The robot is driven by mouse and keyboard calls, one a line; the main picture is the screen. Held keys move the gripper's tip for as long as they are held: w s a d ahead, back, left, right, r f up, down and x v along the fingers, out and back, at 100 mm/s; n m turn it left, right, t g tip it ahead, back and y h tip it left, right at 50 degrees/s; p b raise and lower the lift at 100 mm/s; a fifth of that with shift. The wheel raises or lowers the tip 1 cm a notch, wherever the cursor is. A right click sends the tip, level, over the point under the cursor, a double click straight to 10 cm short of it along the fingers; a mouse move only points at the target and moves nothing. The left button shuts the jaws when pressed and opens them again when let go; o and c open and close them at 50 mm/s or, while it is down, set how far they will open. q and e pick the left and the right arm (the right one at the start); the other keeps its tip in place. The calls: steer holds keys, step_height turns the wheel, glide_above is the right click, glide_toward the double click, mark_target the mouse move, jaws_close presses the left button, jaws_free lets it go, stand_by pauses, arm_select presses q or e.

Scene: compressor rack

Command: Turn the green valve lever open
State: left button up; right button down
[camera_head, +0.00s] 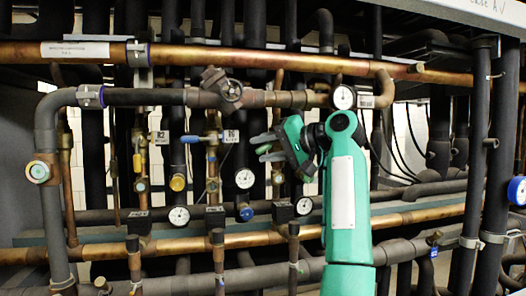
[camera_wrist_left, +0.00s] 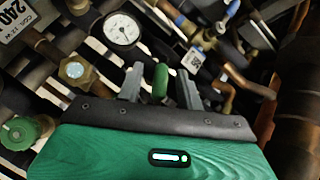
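The green valve lever (camera_wrist_left: 160,82) shows in the left wrist view as a short, rounded green bar. It stands between the two grey fingers of my left gripper (camera_wrist_left: 160,88), with a visible gap on each side. In the head view my left gripper (camera_head: 264,148) is at the middle of the pipe rack, with its fingers pointing left and spread apart. My right gripper is in neither view.
A copper pipe (camera_head: 250,60) and a dark pipe with a valve (camera_head: 230,90) run above my gripper. Gauges (camera_head: 245,178), a blue lever (camera_head: 190,139) and a yellow lever (camera_head: 137,163) sit nearby. The left wrist view shows a round green knob (camera_wrist_left: 22,132) and a white gauge (camera_wrist_left: 122,29).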

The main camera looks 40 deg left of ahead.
arm_select(q)
steer(key=b+v, duration=0.1)
steer(key=v, duration=0.5)
steer(key=shift+d+b, duration=0.3)
steer(key=shift+b, duration=0.05)
